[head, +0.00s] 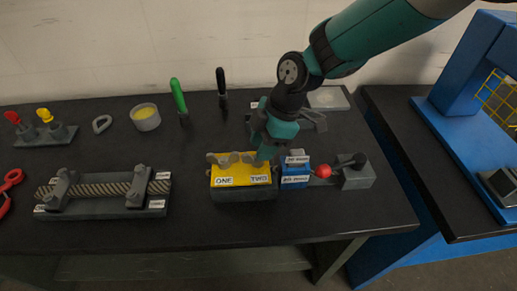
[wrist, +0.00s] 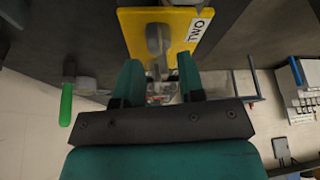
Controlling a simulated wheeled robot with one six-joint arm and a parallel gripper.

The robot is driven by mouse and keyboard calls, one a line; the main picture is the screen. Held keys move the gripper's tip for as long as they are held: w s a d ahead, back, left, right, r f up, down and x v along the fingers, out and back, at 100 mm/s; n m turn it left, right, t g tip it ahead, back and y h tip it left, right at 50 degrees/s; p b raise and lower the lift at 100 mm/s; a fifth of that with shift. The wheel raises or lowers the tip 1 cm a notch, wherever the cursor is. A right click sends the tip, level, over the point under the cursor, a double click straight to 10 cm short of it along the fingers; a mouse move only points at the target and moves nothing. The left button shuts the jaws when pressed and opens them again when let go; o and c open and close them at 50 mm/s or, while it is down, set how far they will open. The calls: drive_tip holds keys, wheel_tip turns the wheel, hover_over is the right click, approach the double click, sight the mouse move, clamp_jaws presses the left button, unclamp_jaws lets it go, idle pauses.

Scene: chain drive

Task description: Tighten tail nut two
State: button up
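The yellow plate (head: 240,171) sits on a dark block on the bench, with labels ONE and TWO on its front. Grey wing-shaped nuts stand on it; nut one (head: 222,160) is on the left. Tail nut two (wrist: 157,40) shows in the wrist view beside the TWO label (wrist: 196,30). My gripper (head: 265,153) is low over the TWO side of the plate and partly hides that nut in the head view. In the wrist view my gripper (wrist: 160,78) has its fingers apart, with the nut ahead of the gap. Contact cannot be told.
Right of the plate stand a blue labelled block (head: 295,179), a red ball (head: 323,171) and a grey block (head: 358,175). A clamped rope fixture (head: 103,190) lies left. A green-handled tool (head: 179,97) and a cup (head: 145,117) are behind. The front bench strip is clear.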

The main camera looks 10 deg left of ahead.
drive_tip(key=shift+x, duration=1.55)
drive_tip(key=shift+c, duration=0.2)
drive_tip(key=c, duration=0.5)
drive_tip(key=shift+f+m, duration=0.15)
drive_tip(key=shift+m, duration=0.25)
drive_tip(key=shift+m+t+b, duration=0.5)
drive_tip(key=shift+m+b, duration=0.25)
drive_tip(key=shift+m, duration=0.25)
drive_tip(key=o, duration=0.5)
